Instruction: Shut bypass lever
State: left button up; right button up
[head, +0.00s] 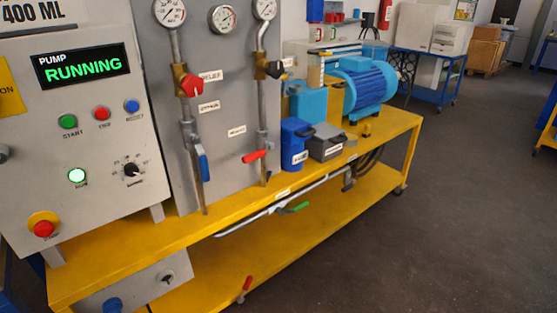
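A grey panel (222,60) carries two vertical pipes with valves. A small label (209,107) beside the left pipe appears to read bypass, but it is blurred. Below it, a blue lever (203,165) hangs down, roughly in line with the left pipe. A red lever (255,156) sits across the right pipe, below another blurred label (237,130). I cannot tell for certain which lever the bypass label belongs to. Neither of my grippers is in view.
The control box (85,130) shows PUMP RUNNING. A yellow bench (225,222) carries a blue motor (365,85) and blue container (296,140). A green lever (295,208) is on the pipe below, another red lever (244,285) lower. The floor (450,200) at right is clear.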

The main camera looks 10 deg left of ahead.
aim_at(204, 172)
jog(key=z, duration=0.8)
jog(key=i, duration=1.2)
jog(key=u, duration=0.7)
